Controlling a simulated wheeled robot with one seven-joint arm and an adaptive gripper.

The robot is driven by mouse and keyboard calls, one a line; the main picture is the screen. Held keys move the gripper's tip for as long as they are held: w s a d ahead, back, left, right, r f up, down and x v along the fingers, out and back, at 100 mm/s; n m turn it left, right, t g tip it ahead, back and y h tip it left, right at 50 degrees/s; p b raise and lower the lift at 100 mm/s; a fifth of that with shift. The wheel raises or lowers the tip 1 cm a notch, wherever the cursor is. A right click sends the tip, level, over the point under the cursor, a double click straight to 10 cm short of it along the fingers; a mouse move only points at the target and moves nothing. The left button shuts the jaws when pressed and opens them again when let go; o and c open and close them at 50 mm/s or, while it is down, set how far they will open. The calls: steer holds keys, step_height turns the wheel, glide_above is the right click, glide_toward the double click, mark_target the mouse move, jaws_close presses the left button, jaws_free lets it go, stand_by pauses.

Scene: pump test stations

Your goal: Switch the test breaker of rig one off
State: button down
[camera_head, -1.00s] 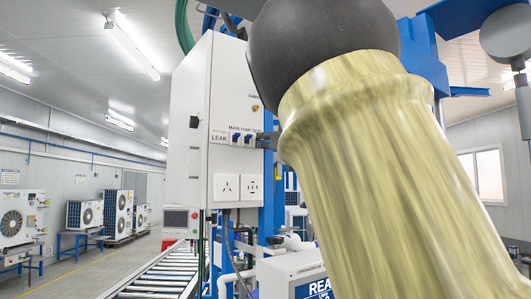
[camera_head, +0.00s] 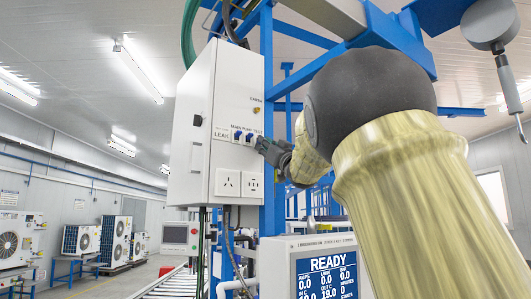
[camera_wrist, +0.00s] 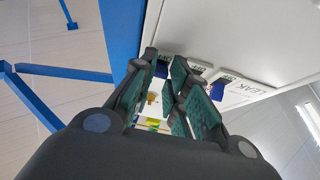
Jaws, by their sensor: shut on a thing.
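A white control box (camera_head: 205,105) carries a row of small blue-levered breakers labelled MAIN, PUMP and TEST, beside a LEAK label. Two blue levers, the main one (camera_head: 238,134) and the pump one (camera_head: 249,137), show in the head view. The test breaker, at the right end of the row, is mostly hidden by my gripper (camera_head: 262,143). In the wrist view, my gripper (camera_wrist: 167,66) has its green-padded fingers closed in on the test breaker's blue lever (camera_wrist: 162,71). Another blue lever (camera_wrist: 218,89) lies to the right, outside the fingers. The test lever's position cannot be told.
Two sockets (camera_head: 240,184) sit below the breakers. A blue frame post (camera_head: 267,100) stands right behind the box. A monitor (camera_head: 325,275) reading READY is below my arm.

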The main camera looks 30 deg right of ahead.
steer(key=shift+f, duration=0.1)
stand_by(0.5)
steer(key=c, duration=1.7)
jaws_free()
steer(key=shift+d, duration=0.1)
steer(key=shift+v, duration=6)
steer(key=shift+f, duration=0.1)
steer(key=shift+d, duration=0.1)
